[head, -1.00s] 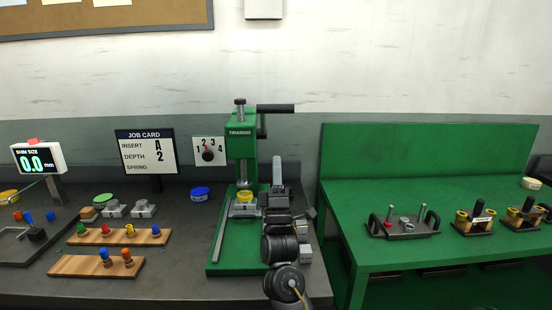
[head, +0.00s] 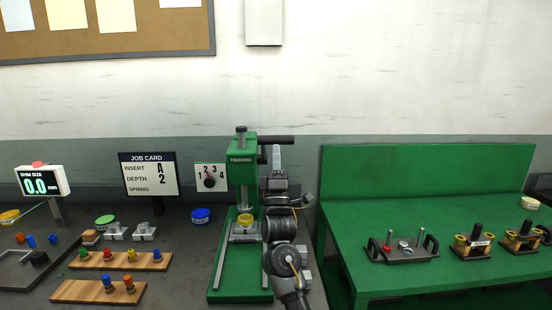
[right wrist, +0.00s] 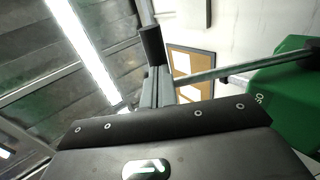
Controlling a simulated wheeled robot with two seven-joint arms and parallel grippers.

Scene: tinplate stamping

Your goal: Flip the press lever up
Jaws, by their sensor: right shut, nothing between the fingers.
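The green press (head: 241,170) stands upright on the bench in the head view. Its lever shows a black handle (head: 278,140) pointing right, level with the top of the press, and a dark crank beside the press head. A small part with a yellow ring (head: 245,219) sits under the ram. My right gripper (head: 276,155) is shut and empty, pointing up just below the handle. I cannot tell whether it touches it. In the right wrist view the closed fingers (right wrist: 157,88) point up, with the green press head (right wrist: 285,95) at the right. My left gripper is out of view.
Wooden peg racks (head: 122,260) and a job card (head: 150,174) are left of the press. A dial plate (head: 211,177) is just left of the press head. A green table (head: 400,220) with trays and fixtures is at the right.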

